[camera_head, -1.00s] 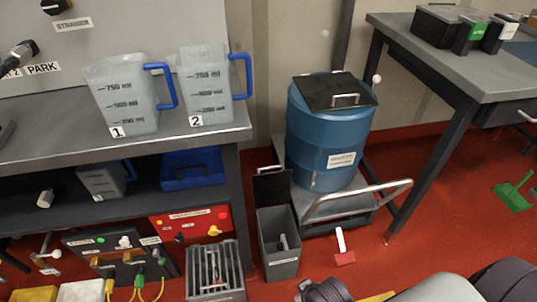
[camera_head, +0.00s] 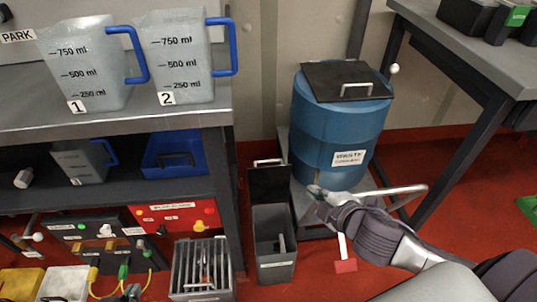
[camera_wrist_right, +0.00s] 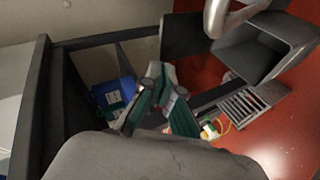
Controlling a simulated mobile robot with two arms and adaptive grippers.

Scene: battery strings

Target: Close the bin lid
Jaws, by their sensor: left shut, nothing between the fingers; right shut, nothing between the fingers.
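The grey bin (camera_head: 274,252) stands on the red floor beside the workbench, its top open. Its dark lid (camera_head: 268,184) stands upright at the back, with a light handle (camera_head: 268,162) on its upper edge. The wrist view shows the open bin (camera_wrist_right: 262,50) at upper right and the dark lid (camera_wrist_right: 184,38) left of it. My right gripper (camera_head: 316,191) is shut and empty, right of the lid and apart from it; its fingers (camera_wrist_right: 162,82) also show in the wrist view. A small grey part at the bottom edge seems to be my left gripper (camera_head: 130,293), shut and mostly cut off.
A blue drum (camera_head: 335,130) with its own black lid stands on a trolley behind the right gripper; the trolley's metal handle (camera_head: 402,190) is close to it. A slotted metal box (camera_head: 202,268) stands left of the bin. Jugs stand on the workbench (camera_head: 180,119).

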